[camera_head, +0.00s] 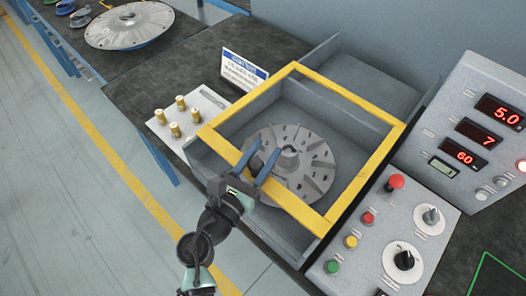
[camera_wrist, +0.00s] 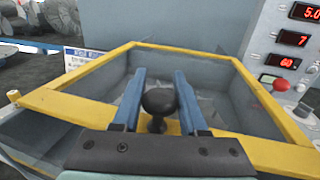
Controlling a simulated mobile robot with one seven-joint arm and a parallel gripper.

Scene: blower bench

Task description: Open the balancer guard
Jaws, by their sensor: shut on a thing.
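The balancer guard has a yellow frame (camera_head: 350,95) that spans the top of a grey box; it also shows in the wrist view (camera_wrist: 75,107). Inside the box, below the frame, lies a round slotted metal disc (camera_head: 300,175) with a central hub. My gripper (camera_head: 266,149) is at the front bar of the frame. In the wrist view its two blue fingers (camera_wrist: 160,76) stand on either side of a black round knob (camera_wrist: 159,101) at that bar, and it is shut on this knob. I cannot tell whether the frame is slightly raised from the box rim.
A control panel with knobs and buttons (camera_head: 385,235) and a red-digit display panel (camera_head: 485,125) stand to the right. A plate with several brass pegs (camera_head: 160,130) and a blue-white sign (camera_head: 243,70) are on the left. Another disc (camera_head: 130,25) lies at the upper left.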

